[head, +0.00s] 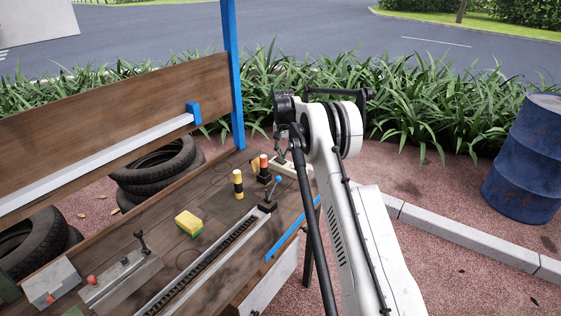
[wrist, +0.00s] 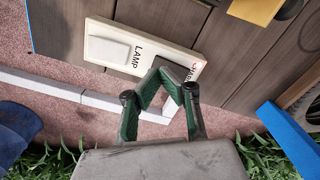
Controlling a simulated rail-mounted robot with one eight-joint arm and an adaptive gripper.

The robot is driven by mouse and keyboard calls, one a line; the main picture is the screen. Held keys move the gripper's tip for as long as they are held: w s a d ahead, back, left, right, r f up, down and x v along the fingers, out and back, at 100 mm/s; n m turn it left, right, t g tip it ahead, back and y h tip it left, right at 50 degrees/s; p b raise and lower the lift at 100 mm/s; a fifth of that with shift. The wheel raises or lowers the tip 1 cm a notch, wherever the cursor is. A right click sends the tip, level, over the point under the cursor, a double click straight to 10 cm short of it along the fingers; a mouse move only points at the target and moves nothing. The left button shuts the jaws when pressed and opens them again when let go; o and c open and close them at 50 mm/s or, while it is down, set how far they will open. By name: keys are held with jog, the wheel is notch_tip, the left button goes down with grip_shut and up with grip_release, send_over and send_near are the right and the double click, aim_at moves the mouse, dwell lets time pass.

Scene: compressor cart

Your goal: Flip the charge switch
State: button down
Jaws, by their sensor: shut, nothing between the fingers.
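A cream switch panel (wrist: 157,47) lies on the wooden bench and also shows at the bench's far right end in the head view (head: 290,169). Its white rocker (wrist: 108,50) is beside the LAMP label. A partly covered red-and-black label, apparently CHARGE (wrist: 195,69), is at the panel's other end. The charge switch itself is hidden behind my fingers. My gripper (wrist: 167,73) is shut and empty, with its tips over the charge end of the panel. I cannot tell whether they touch it. In the head view my gripper (head: 281,157) is small, beside the panel.
The wooden bench (head: 160,226) holds a yellow sponge (head: 188,222), a yellow-black cylinder (head: 238,184), a red-topped one (head: 264,167) and a blue-tipped lever (head: 271,191). A blue post (head: 233,75) rises behind. A blue drum (head: 527,155) stands right, apart from the bench.

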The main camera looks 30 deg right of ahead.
aim_at(283, 161)
jog(key=shift+r+p, duration=0.75)
jog(key=shift+r, duration=1.95)
